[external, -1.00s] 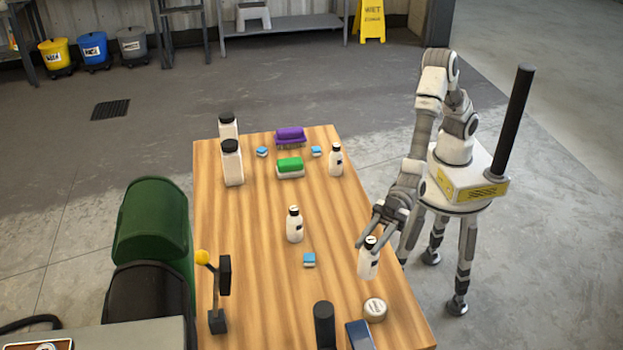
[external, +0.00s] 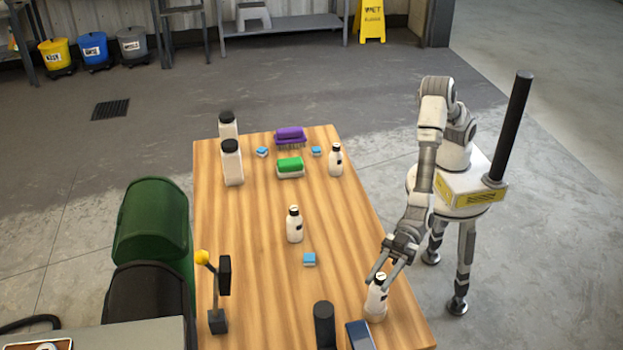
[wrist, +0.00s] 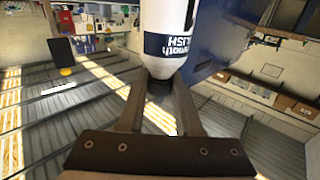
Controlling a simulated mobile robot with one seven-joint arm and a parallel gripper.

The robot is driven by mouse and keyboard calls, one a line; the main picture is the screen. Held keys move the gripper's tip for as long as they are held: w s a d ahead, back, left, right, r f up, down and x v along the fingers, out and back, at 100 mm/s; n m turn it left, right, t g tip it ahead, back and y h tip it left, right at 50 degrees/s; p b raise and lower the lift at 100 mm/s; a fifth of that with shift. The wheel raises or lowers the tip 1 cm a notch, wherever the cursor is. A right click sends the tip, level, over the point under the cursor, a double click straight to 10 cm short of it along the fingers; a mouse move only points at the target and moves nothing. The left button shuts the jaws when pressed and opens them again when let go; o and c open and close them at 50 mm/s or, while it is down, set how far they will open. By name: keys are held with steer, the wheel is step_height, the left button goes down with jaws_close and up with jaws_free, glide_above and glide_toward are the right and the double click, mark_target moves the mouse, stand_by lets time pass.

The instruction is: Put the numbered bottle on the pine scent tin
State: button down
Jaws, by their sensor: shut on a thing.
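My gripper (external: 380,278) is shut on the black cap of a white bottle (external: 376,302) with a dark label, near the table's front right corner. The bottle is about upright. In the wrist view the held bottle (wrist: 178,38) appears cap down between the fingers, with part of a printed dark-blue label showing. The pine scent tin is hidden now. The bottle covers the place where a small round pale tin showed earlier. I cannot tell whether the bottle touches it.
Similar small bottles stand at mid-table (external: 294,226) and farther back (external: 335,161). A black cylinder (external: 324,325) and a blue box (external: 359,336) stand left of the held bottle. A blue block (external: 309,259) lies beyond. The table's right edge is close.

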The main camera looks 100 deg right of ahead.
steer(key=shift+f, duration=0.2)
steer(key=c, duration=0.6)
jaws_free()
steer(key=shift+r, duration=0.1)
steer(key=shift+r, duration=0.15)
steer(key=p+v, duration=0.1)
steer(key=v, duration=1.1)
steer(key=shift+p, duration=0.35)
